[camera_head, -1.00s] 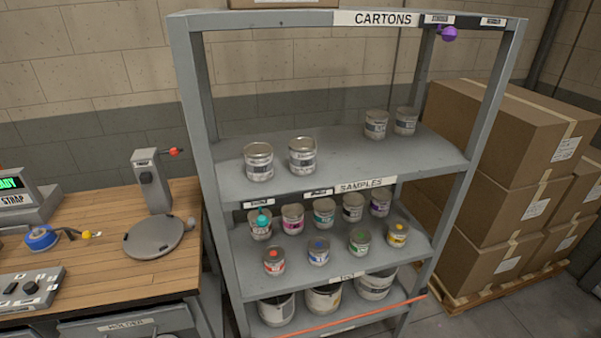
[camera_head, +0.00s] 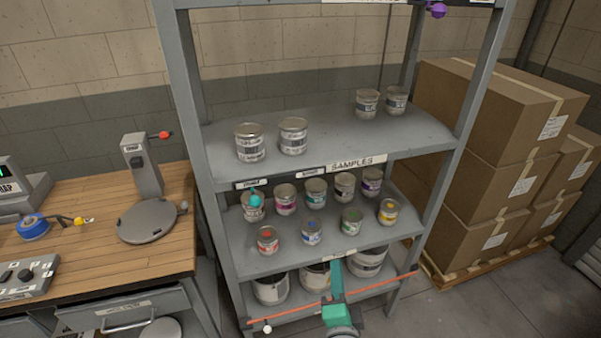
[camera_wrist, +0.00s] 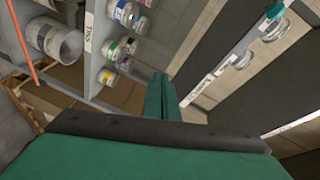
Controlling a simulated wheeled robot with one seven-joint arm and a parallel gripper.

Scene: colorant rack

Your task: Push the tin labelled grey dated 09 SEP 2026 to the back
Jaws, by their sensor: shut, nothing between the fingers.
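Two tins with grey bands stand at the front left of the upper shelf (camera_head: 335,148): a left tin (camera_head: 250,143) and a right tin (camera_head: 293,136). Two more grey-banded tins, one (camera_head: 367,102) and another (camera_head: 396,100), stand farther back at the right. Their dates are too small to read, so I cannot tell which is dated 09 SEP 2026. My green gripper (camera_head: 336,264) is low in front of the rack, below the sample tins and apart from the upper shelf. It also shows in the wrist view (camera_wrist: 162,95), shut and empty.
Large tins (camera_head: 271,289) stand below behind an orange bar (camera_head: 392,280). A wooden bench (camera_head: 90,235) is at left, stacked cartons (camera_head: 480,130) at right. The upper shelf's middle is clear.

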